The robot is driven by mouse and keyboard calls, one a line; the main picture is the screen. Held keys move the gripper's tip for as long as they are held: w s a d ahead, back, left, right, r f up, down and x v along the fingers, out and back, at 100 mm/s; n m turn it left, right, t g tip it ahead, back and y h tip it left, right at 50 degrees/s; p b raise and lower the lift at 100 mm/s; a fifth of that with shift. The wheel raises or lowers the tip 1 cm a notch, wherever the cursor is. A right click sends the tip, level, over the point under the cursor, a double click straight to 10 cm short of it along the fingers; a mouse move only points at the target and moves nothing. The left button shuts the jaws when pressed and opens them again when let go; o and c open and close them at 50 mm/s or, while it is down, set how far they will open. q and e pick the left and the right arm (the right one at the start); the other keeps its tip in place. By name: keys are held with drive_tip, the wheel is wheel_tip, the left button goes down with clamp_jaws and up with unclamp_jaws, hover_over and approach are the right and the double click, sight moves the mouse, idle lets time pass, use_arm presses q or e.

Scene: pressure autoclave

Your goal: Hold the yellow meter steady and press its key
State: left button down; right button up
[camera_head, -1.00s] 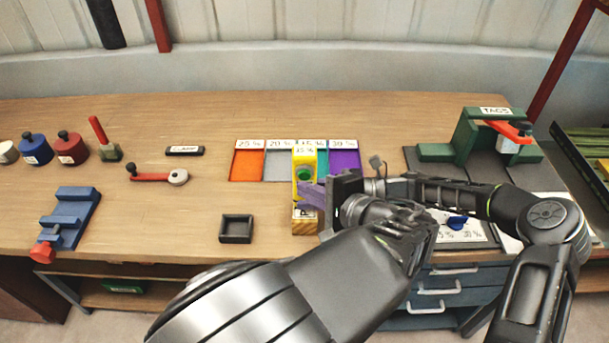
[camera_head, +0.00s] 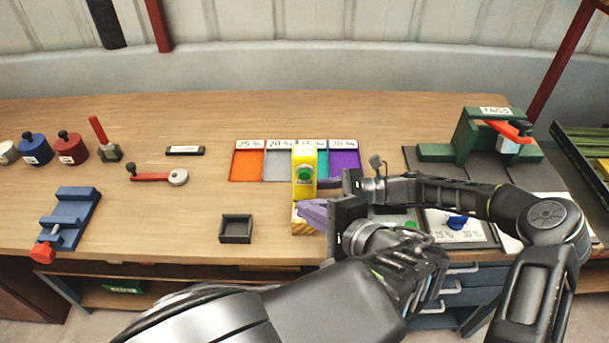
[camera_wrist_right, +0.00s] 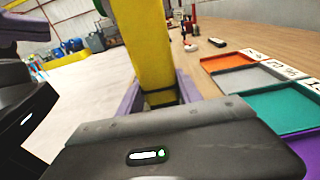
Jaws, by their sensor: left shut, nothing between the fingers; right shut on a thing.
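The yellow meter (camera_head: 297,165) stands upright in front of the coloured trays, with a round green key (camera_head: 305,174) on its face. My right gripper (camera_head: 326,184) is shut on it from the right. The right wrist view shows the yellow body (camera_wrist_right: 148,50) between purple fingers. My left gripper (camera_head: 312,213) is shut and empty, its purple fingers in front of the meter's lower part, below the key. It also shows at the upper left of the right wrist view (camera_wrist_right: 28,26). A wooden block (camera_head: 303,229) shows below the meter; their contact is hidden.
Orange (camera_head: 247,166), grey, teal and purple (camera_head: 344,160) trays lie behind the meter. A small black tray (camera_head: 236,229) is to its left. A red-handled tool (camera_head: 152,177) and blue vise (camera_head: 70,215) lie farther left. A green TAGS stand (camera_head: 463,140) is at right.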

idle(0.4)
drive_tip(key=o, duration=1.1)
drive_tip(key=shift+c, duration=0.2)
drive_tip(key=d, duration=0.8)
drive_tip(key=d+r, duration=0.1)
drive_tip(key=d, duration=0.3)
drive_tip(key=shift+r, duration=0.1)
